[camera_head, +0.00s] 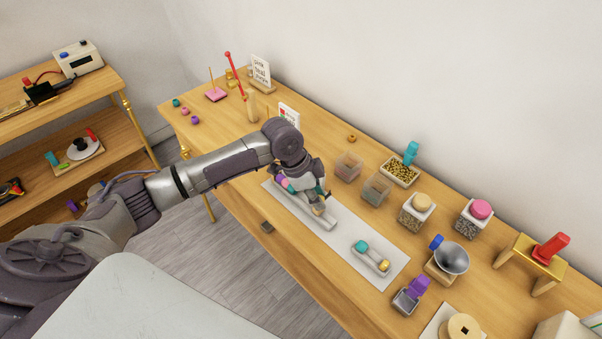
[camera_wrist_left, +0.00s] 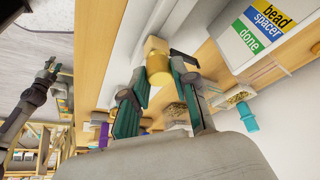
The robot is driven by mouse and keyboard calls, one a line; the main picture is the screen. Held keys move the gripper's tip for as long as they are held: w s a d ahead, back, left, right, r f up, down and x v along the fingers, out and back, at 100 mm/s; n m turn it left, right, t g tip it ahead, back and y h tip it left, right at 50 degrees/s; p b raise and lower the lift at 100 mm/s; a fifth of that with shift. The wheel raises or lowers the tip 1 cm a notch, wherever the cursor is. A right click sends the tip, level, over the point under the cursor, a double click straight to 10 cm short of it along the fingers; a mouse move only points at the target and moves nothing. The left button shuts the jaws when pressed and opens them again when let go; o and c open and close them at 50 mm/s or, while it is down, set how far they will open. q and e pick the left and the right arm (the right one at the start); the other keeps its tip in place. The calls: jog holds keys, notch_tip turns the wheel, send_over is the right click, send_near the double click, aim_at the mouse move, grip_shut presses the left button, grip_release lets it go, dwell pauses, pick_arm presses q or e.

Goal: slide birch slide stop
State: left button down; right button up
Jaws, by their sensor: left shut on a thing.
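My left gripper (camera_head: 321,199) is over a pale rail (camera_head: 300,207) on a white mat (camera_head: 388,285) on the wooden bench. Its fingers also show in the left wrist view (camera_wrist_left: 160,76). They are shut on a birch slide stop (camera_wrist_left: 155,46), with a golden cylinder (camera_wrist_left: 159,72) below it in the picture. In the head view the tan stop (camera_head: 318,209) shows under the fingers, at the rail. Pink and teal beads (camera_head: 285,184) lie at the rail's far end, partly hidden by the gripper. A dark grey arm at the wrist view's left edge seems to be my right one, small and unclear.
A second short holder (camera_head: 371,258) carries a teal and a golden bead on the mat. Clear bins (camera_head: 376,189), lidded jars (camera_head: 417,211) and a funnel stand (camera_head: 446,265) stand to the right. A red-handled stand (camera_head: 543,253) is farther right.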

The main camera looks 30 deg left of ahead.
pick_arm(q)
jog(key=d, duration=0.1)
jog(key=s+d+p, duration=0.1)
jog(key=d, duration=0.1)
jog(key=shift+r, duration=0.15)
jog(key=shift+s+d, duration=0.1)
jog(key=shift+d, duration=0.15)
pick_arm(e)
jog(key=shift+r, duration=0.95)
pick_arm(q)
jog(key=c, duration=0.9)
grip_release()
